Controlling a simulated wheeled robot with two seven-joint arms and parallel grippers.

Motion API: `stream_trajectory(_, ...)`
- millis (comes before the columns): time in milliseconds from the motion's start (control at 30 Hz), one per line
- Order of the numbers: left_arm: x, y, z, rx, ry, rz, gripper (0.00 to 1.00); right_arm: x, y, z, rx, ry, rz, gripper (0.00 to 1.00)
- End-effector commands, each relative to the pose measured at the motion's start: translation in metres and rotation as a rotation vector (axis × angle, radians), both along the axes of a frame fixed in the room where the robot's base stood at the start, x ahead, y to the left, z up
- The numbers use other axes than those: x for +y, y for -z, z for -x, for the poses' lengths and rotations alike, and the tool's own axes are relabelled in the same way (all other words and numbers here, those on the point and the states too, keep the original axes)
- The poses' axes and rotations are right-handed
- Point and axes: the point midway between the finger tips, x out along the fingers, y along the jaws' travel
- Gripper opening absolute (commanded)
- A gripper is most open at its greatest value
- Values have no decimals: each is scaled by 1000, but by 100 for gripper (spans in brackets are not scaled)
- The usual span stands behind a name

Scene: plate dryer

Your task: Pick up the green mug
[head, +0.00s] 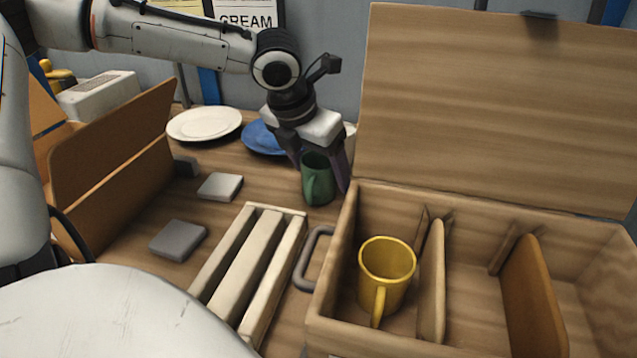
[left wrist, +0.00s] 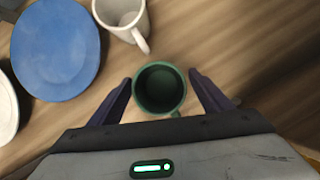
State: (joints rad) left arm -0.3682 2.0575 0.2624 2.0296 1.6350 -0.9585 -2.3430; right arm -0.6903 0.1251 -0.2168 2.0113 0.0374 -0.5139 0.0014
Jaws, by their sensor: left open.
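The green mug (head: 317,183) stands upright on the table, just left of the wooden box, its handle toward me. My left gripper (head: 323,172) points down over it with its fingers open, one on each side of the mug. In the left wrist view the mug (left wrist: 160,88) lies between the two fingertips (left wrist: 160,90), seen from above into its empty opening. A gap shows between the mug and each finger there. My right gripper is not in view.
An open wooden box (head: 335,240) with dividers holds a yellow mug (head: 386,272). A slatted rack (head: 245,258) lies in front. A blue plate (head: 262,138), a white plate (head: 204,124) and a white mug (left wrist: 124,18) are close by. Grey blocks (head: 178,240) lie left.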

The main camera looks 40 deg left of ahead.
Motion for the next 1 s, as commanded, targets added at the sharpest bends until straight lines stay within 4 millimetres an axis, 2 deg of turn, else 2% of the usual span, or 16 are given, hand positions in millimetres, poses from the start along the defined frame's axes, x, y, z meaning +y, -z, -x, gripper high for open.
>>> stream_trajectory(33,1,10,-2,3,-2,-1,72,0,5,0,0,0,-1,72)
stream_trajectory(100,1,15,-5,1,0,0,72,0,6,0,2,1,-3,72)
stream_trajectory(400,1,16,-6,0,0,1,71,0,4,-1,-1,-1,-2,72)
stream_trajectory(700,1,16,-6,0,0,1,20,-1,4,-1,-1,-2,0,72)
stream_trajectory(1000,1,12,-7,-3,1,2,20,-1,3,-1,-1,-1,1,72)
